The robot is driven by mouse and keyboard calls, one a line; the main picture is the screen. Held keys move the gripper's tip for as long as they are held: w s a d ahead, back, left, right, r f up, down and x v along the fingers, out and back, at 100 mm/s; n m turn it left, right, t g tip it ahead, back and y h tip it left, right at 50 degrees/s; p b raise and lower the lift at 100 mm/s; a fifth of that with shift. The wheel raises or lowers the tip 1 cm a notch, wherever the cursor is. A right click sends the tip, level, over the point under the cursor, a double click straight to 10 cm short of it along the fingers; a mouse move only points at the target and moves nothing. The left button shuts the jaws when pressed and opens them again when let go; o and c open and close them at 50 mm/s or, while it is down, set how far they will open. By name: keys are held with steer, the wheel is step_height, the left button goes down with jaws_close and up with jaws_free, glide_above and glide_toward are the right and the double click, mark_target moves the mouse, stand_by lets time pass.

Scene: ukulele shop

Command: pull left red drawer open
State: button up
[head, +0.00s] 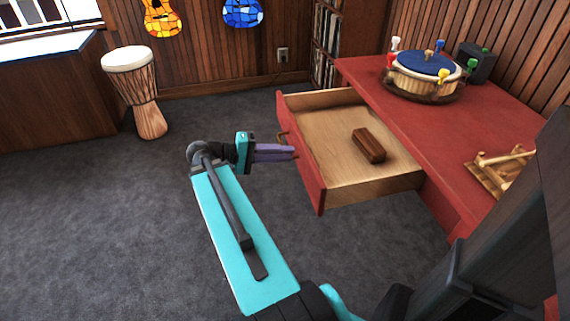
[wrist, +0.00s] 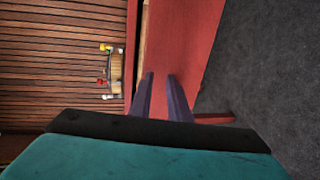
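The left red drawer (head: 311,170) stands pulled far out of the red counter in the head view, its pale wooden inside showing. A brown oblong block (head: 369,146) lies in it. My gripper (head: 294,152), with purple fingers, is at the front beside the handle. In the wrist view my gripper (wrist: 161,78) shows a clear gap between its fingers, with the red front (wrist: 183,40) behind. A reddish-brown bar (wrist: 215,118), likely the handle, shows right of the fingers; I see nothing gripped.
The red counter (head: 440,119) carries a round drum-like piece with coloured pegs (head: 425,76) and a small wooden stand (head: 499,168). A djembe drum (head: 144,92) stands on the floor at the back left. The grey carpet left of my arm is clear.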

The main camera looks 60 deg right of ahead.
steer(key=shift+s+a+r+p, duration=0.2)
steer(key=shift+a+p, duration=0.25)
steer(key=shift+p, duration=1.6)
steer(key=s+a+p, duration=0.1)
steer(key=p, duration=0.3)
steer(key=shift+s+a+r+p, duration=0.1)
steer(key=shift+s+a+p, duration=0.45)
steer(key=shift+p, duration=1.15)
steer(key=shift+s+a+p, duration=0.4)
steer(key=shift+a+p, duration=0.4)
steer(key=shift+p, duration=0.95)
steer(key=shift+s+a+r+p, duration=0.1)
steer(key=shift+s+a+p, duration=0.45)
steer(key=shift+p, duration=1.15)
steer(key=shift+a+f, duration=0.1)
steer(key=shift+a, duration=0.05)
